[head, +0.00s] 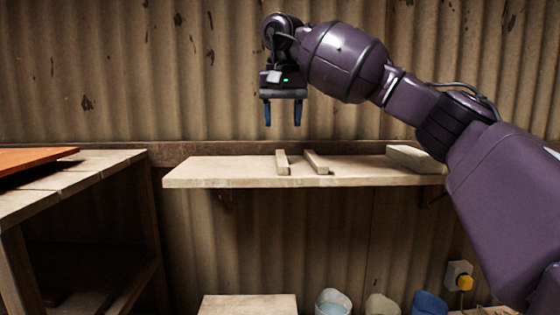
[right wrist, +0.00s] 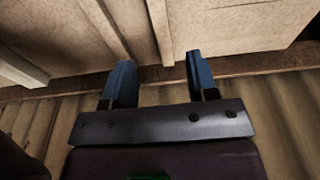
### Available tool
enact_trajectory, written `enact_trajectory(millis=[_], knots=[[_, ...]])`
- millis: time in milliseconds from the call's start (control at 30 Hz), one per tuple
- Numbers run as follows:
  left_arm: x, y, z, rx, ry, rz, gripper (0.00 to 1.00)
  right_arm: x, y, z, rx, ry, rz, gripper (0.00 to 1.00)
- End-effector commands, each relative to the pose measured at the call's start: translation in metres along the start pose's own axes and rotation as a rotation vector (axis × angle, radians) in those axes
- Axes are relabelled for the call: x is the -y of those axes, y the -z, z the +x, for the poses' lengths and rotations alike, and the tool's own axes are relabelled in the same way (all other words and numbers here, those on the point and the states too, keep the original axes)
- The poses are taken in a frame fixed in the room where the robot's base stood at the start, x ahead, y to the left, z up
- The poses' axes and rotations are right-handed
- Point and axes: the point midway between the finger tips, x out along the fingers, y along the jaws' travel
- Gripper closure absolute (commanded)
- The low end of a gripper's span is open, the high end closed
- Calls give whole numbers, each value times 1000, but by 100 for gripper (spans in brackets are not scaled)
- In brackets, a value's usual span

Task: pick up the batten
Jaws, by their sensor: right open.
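Two short pale wooden battens lie on a wall shelf, pointing from back to front. The left batten (head: 282,162) and the right batten (head: 316,162) are a small gap apart; I cannot tell which one the task means. My right gripper (head: 282,114) points down above the shelf, open and empty, roughly over the left batten and clear of it. In the right wrist view, the left batten (right wrist: 160,30) lies beyond the gap between the blue fingers (right wrist: 160,62), and the right batten (right wrist: 101,24) is further left. My left gripper is not in view.
The shelf (head: 225,174) also carries a pale block (head: 414,159) at its right end. A corrugated wall (head: 130,70) stands close behind. A slatted bench (head: 100,167) with an orange board (head: 35,158) is at left. Buckets (head: 333,302) stand below.

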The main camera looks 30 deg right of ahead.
Motion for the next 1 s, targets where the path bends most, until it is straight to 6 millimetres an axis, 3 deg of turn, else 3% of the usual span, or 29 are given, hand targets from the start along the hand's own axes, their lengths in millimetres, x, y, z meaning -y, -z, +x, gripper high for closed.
enact_trajectory(millis=[133,433,700,1000], knots=[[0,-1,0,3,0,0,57,0,0,23,2,-1,0,47],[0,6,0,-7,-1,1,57,0,0,44,2,-1,2,47],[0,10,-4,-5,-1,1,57,0,1,79,2,-1,1,47],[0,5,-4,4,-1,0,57,1,1,84,0,1,1,48]])
